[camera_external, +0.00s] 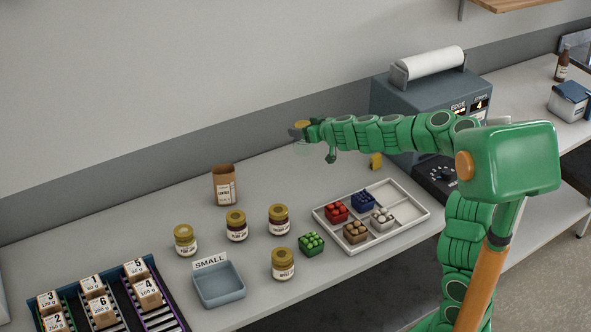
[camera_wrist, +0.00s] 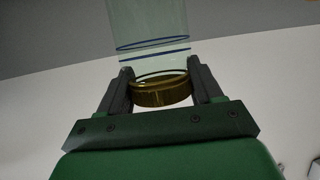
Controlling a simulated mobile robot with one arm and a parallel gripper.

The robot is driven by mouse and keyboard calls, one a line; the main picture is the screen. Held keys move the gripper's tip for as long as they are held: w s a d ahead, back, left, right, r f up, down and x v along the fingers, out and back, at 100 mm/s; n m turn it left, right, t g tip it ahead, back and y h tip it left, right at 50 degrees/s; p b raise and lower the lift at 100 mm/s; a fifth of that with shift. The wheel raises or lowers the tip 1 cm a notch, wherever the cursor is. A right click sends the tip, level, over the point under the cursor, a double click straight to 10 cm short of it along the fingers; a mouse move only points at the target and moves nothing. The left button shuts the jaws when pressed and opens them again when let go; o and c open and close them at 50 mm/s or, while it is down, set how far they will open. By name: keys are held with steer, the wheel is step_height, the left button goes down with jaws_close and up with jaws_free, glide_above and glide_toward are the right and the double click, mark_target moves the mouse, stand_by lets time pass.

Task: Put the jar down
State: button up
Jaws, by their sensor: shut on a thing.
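My gripper (camera_external: 303,130) is shut on a clear glass jar with a gold lid (camera_external: 301,125), held up in the air above the back of the counter (camera_external: 282,183). In the wrist view my gripper (camera_wrist: 158,78) has its two dark fingers on either side of the jar's neck. The gold lid (camera_wrist: 160,92) sits between the fingers, and the clear glass jar (camera_wrist: 150,30) with dark blue rings extends beyond them. The jar looks empty. In the external view its glass is only a faint outline below the lid.
Several labelled jars (camera_external: 236,226) stand on the counter. A brown paper bag (camera_external: 225,186) stands behind them. A blue SMALL tray (camera_external: 218,287), a green box (camera_external: 311,243) and a white divided tray (camera_external: 408,211) are nearer the front. A grey machine (camera_external: 425,97) stands right. Counter left of the bag is bare.

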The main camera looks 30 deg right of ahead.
steer(key=shift+w+d+f+m+h, duration=0.1)
steer(key=shift+w+d+m+h, duration=0.35)
steer(key=shift+d+m+h, duration=0.3)
steer(key=shift+w+d+f+m+h, duration=0.15)
steer(key=shift+d+m+h, duration=0.55)
steer(key=shift+h, duration=0.35)
steer(key=s+d+r+m+g+h, duration=0.2)
steer(key=s+d+m+g+h, duration=0.6)
steer(key=s+m+h, duration=0.4)
steer(key=w+d+f, duration=0.2)
steer(key=w+f, duration=0.7)
steer(key=w, duration=0.4)
steer(key=shift+w+f+m+y, duration=0.2)
steer(key=shift+f+m+y, duration=0.15)
steer(key=shift+m, duration=0.1)
